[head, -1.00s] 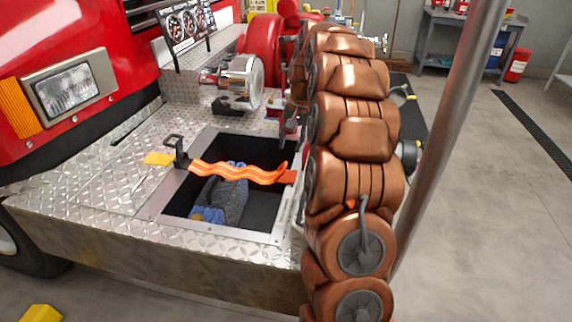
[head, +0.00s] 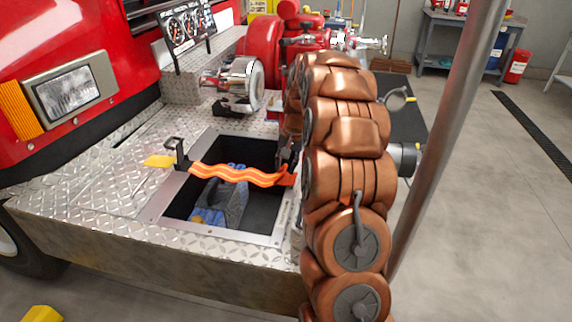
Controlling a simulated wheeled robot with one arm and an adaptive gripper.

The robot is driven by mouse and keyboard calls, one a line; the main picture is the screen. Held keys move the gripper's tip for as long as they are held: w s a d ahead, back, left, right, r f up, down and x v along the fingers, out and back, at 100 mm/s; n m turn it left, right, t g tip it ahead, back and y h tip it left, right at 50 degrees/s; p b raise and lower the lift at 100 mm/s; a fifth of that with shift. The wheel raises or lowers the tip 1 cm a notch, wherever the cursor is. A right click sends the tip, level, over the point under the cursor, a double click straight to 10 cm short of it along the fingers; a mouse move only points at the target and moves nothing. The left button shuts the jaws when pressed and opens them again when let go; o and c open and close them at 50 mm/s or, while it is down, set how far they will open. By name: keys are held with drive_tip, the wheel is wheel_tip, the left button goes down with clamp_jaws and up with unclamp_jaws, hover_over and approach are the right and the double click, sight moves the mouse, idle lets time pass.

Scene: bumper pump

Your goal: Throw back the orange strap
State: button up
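The orange strap (head: 235,174), with pale wavy stripes, stretches across the open well (head: 262,211) in the diamond-plate bumper. Its left end is at an upright black bracket (head: 181,156) on the well's left rim. Its right end lifts in a small flap near the right rim. A grey and blue bundle (head: 235,205) lies in the well, below the strap. My gripper (head: 284,160) shows only as a dark sliver beside my copper-coloured arm, just above the strap's right end. My arm hides the rest of it. I cannot tell whether it touches the strap.
A yellow tab (head: 158,161) lies left of the bracket. A chrome-capped fitting (head: 240,84) and gauge panel (head: 186,27) stand behind the well. The red truck front (head: 60,60) borders the left. A grey pole (head: 445,130) rises right of my arm; open floor lies beyond.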

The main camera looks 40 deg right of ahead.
clamp_jaws()
idle(0.3)
